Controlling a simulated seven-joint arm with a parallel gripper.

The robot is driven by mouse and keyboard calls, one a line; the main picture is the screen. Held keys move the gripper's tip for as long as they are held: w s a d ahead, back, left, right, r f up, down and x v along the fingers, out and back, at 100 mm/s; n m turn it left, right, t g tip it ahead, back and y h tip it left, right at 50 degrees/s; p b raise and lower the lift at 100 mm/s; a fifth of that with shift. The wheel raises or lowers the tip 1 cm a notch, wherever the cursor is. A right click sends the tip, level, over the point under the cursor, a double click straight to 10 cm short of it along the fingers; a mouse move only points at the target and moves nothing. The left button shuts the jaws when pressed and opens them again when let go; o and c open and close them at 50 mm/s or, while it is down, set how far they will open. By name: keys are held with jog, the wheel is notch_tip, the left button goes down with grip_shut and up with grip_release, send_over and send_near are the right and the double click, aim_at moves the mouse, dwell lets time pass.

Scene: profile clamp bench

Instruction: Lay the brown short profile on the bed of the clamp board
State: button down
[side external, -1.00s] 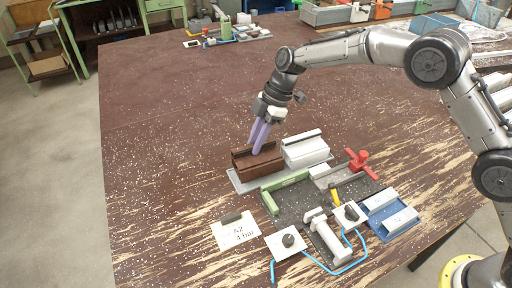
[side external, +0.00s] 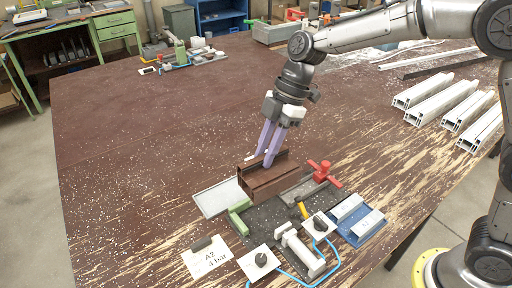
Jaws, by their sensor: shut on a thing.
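The brown short profile (side external: 270,182) is between the purple fingers of my gripper (side external: 268,158), which is shut on its upper part. The profile looks level and is over the back part of the dark clamp board (side external: 267,218). I cannot tell whether it touches the bed. It hides most of the green bar (side external: 238,218) along the board's back left and part of the bed. A red clamp (side external: 321,172) stands at the board's right end, and a white block with a plunger (side external: 300,252) at its front.
A grey tray (side external: 213,199) lies behind the board, its left part bare; a sliver of something white shows behind the brown profile. A blue tray (side external: 362,227) with white pieces, two knobs, a blue hose and a label card (side external: 207,257) are near.

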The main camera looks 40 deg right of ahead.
aim_at(263, 169)
jog(key=f, duration=0.5)
jog(key=shift+w+a, duration=0.1)
jog(key=shift+a, duration=0.2)
jog(key=shift+f, duration=3.3)
jog(key=c, duration=0.7)
grip_release()
jog(key=shift+o, duration=0.2)
